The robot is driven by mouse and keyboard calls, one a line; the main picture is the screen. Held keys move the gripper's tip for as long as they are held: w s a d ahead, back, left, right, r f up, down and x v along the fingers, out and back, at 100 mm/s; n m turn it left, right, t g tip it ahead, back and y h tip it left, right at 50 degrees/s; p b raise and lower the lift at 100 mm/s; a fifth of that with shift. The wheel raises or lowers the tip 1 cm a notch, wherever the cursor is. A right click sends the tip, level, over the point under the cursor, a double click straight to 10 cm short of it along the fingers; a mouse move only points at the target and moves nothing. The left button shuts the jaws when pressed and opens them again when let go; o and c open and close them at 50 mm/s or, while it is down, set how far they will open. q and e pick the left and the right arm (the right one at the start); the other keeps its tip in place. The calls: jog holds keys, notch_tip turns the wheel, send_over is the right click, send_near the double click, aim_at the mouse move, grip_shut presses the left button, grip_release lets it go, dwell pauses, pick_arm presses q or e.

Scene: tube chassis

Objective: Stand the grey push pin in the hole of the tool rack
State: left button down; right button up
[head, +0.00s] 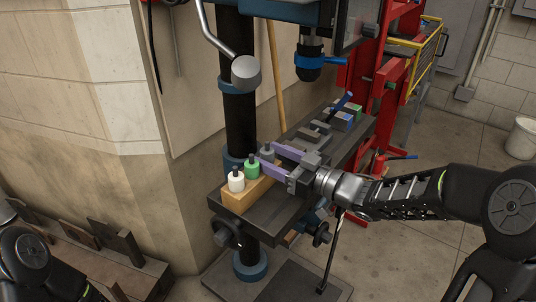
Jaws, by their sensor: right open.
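The grey push pin (267,154) stands upright at the far end of a row with a white pin (236,182) and a green pin (252,169). The row stands on a wooden block (241,203), which looks like the tool rack. My right gripper (265,152) comes in from the right with its two purple fingers open, one on either side of the grey pin. I cannot tell whether the fingers touch it. The grey pin's lower part and any hole under it are hidden by the near finger. My left gripper is out of view.
The block rests on the dark drill press table (275,209). The press column (239,120) stands just behind the pins, and the drill chuck (310,62) hangs above. A red frame (375,80) stands behind.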

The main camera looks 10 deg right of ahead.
jog(key=v, duration=0.6)
jog(key=shift+s+d, duration=0.2)
dwell(0.5)
